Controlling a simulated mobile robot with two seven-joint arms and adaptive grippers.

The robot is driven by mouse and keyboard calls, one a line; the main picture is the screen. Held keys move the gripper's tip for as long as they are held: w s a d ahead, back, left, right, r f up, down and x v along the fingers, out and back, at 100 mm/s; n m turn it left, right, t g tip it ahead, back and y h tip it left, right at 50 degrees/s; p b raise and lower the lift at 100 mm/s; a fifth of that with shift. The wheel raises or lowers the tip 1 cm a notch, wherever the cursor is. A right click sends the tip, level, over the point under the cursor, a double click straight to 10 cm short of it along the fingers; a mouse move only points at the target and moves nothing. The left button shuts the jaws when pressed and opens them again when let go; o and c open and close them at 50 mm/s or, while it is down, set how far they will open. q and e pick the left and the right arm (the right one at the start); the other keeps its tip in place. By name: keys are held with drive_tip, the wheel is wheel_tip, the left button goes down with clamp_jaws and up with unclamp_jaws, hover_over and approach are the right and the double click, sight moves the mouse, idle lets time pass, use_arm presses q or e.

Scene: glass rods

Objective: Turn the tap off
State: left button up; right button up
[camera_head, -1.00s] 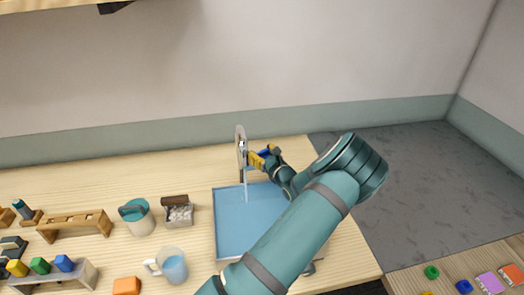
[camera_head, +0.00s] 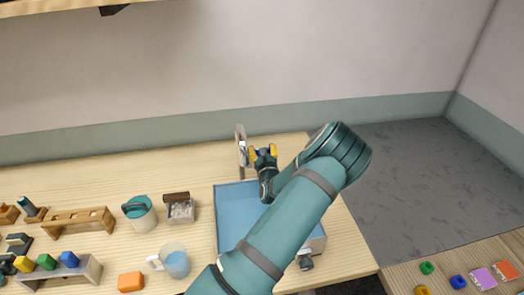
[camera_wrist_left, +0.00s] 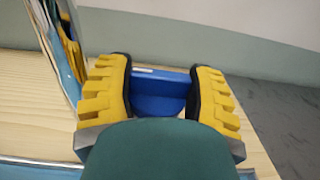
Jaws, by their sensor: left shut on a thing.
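The grey tap (camera_head: 241,143) stands upright at the back edge of the blue basin (camera_head: 232,218). Its blue handle (camera_head: 252,159) sticks out to the right, partly hidden by my gripper. No water stream shows under the spout. My left gripper (camera_head: 263,152) has its yellow fingers at the handle, pointing away toward the wall. In the left wrist view, the blue handle (camera_wrist_left: 158,92) sits between the two yellow fingers (camera_wrist_left: 158,95), which are shut on it. The tap's edge shows at the left of that view. My forearm hides the basin's right part. My right gripper is not in view.
Left of the basin stand a sponge caddy or brush box (camera_head: 181,208), a teal-lidded pot (camera_head: 140,214), a glass mug (camera_head: 174,262) and an orange block (camera_head: 131,282). Wooden racks (camera_head: 78,222) lie further left. The tabletop behind them is clear.

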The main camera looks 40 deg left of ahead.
use_arm(q)
drive_tip(key=shift+s+d+f, duration=0.1)
drive_tip(key=shift+s+f, duration=0.05)
drive_tip(key=shift+f, duration=0.3)
drive_tip(key=o, duration=1.2)
drive_tip(key=shift+c, duration=0.2)
drive_tip(key=shift+o, duration=0.2)
drive_tip(key=shift+r, duration=0.1)
drive_tip(key=shift+r, duration=0.1)
drive_tip(key=v, duration=0.8)
drive_tip(key=shift+w, duration=0.2)
drive_tip(key=shift+d, duration=0.15)
